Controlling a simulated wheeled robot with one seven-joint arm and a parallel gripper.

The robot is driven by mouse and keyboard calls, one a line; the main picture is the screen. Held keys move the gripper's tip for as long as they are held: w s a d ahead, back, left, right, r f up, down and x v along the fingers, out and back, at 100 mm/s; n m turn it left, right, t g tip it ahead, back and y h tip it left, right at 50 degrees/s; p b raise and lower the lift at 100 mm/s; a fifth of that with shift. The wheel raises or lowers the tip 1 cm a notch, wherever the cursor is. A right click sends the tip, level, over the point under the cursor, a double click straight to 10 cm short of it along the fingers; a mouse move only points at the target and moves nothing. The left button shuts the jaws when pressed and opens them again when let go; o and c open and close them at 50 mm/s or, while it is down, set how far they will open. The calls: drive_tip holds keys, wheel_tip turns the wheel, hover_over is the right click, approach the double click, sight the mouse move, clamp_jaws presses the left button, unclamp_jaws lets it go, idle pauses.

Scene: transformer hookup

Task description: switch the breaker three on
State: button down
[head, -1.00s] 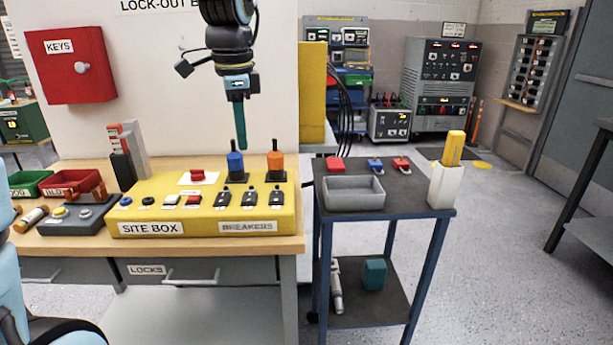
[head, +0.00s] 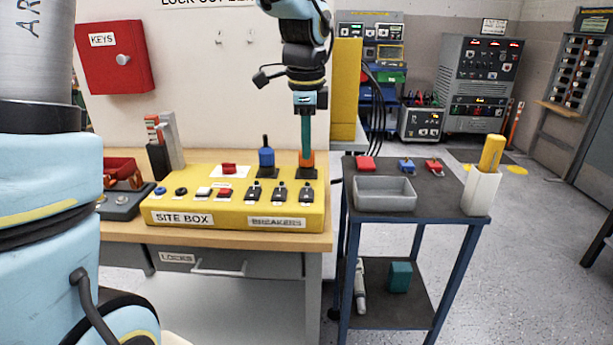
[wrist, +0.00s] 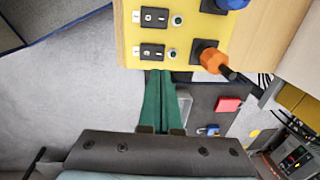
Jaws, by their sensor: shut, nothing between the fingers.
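The yellow site box (head: 160,203) stands on the bench, with a row of three black breaker switches along its right front, above the BREAKERS label. The rightmost breaker (head: 306,194) also shows in the wrist view (wrist: 152,51), beside the box's right edge. The middle breaker (head: 279,194) shows above it in the wrist view (wrist: 154,17). My gripper (head: 306,148) is shut and empty, its green fingers pointing down above the box's right end. In the wrist view its fingertips (wrist: 160,74) appear just beside the rightmost breaker. The gap between them and the breaker is hard to judge.
An orange-handled switch (head: 307,160) stands behind the rightmost breaker, partly covered by my fingers in the head view. A blue-handled one (head: 266,158) stands left of it. A cart (head: 430,205) with a grey tray (head: 384,205) is to the right, past a gap.

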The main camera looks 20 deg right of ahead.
sight(307, 189)
drive_tip(key=f, duration=0.5)
drive_tip(key=w+f+p, duration=0.1)
drive_tip(key=f, duration=0.2)
drive_tip(key=shift+d+f, duration=0.15)
drive_tip(key=shift+p, duration=0.3)
drive_tip(key=shift+p, duration=0.3)
drive_tip(key=shift+d+f, duration=0.1)
drive_tip(key=shift+f, duration=0.05)
drive_tip(key=shift+s+a+r, duration=0.25)
drive_tip(key=shift+s+a, duration=0.1)
drive_tip(key=shift+s, duration=0.3)
